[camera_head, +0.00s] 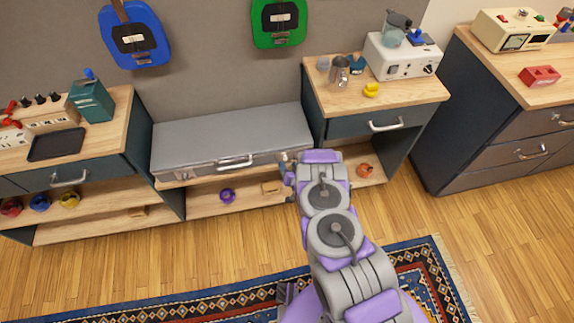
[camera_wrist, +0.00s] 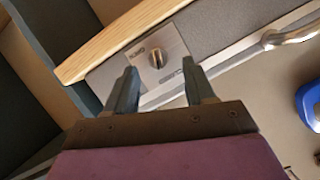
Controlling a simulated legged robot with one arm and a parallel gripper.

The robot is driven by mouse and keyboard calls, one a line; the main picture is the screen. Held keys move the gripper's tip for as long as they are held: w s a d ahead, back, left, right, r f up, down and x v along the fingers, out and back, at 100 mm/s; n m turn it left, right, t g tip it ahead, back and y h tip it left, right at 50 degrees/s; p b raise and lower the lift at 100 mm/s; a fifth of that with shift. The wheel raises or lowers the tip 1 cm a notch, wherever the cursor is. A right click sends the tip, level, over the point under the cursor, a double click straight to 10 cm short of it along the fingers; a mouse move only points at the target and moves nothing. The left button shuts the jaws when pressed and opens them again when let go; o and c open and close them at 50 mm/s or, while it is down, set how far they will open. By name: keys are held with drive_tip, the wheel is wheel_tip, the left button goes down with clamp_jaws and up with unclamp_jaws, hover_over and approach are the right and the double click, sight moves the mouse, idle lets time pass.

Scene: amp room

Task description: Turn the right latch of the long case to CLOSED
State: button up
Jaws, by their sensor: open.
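The long grey case (camera_head: 225,138) lies on a low shelf between two wooden cabinets, with its lid down. Its silver handle (camera_head: 235,162) is at the middle of the front; the handle also shows in the wrist view (camera_wrist: 290,35).
The right cabinet (camera_head: 385,125) stands close beside the case's right end. A wooden edge (camera_wrist: 125,35) runs close by the plate in the wrist view. A lower shelf (camera_head: 205,200) holds a purple object (camera_head: 227,196). A patterned rug (camera_head: 200,305) lies on the open floor.

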sight(286, 162)
drive_tip(key=shift+x, duration=1.1)
drive_tip(key=shift+w+a+f+b, duration=0.1)
drive_tip(key=shift+w+f+b, duration=0.05)
drive_tip(key=shift+b, duration=0.15)
drive_tip(key=shift+w+d, duration=0.2)
drive_tip(key=shift+d, duration=0.1)
drive_tip(key=shift+a, duration=0.1)
drive_tip(key=shift+c, duration=0.2)
drive_tip(key=shift+a, duration=0.3)
drive_tip(key=c, duration=0.5)
drive_tip(key=shift+d, duration=0.25)
clamp_jaws()
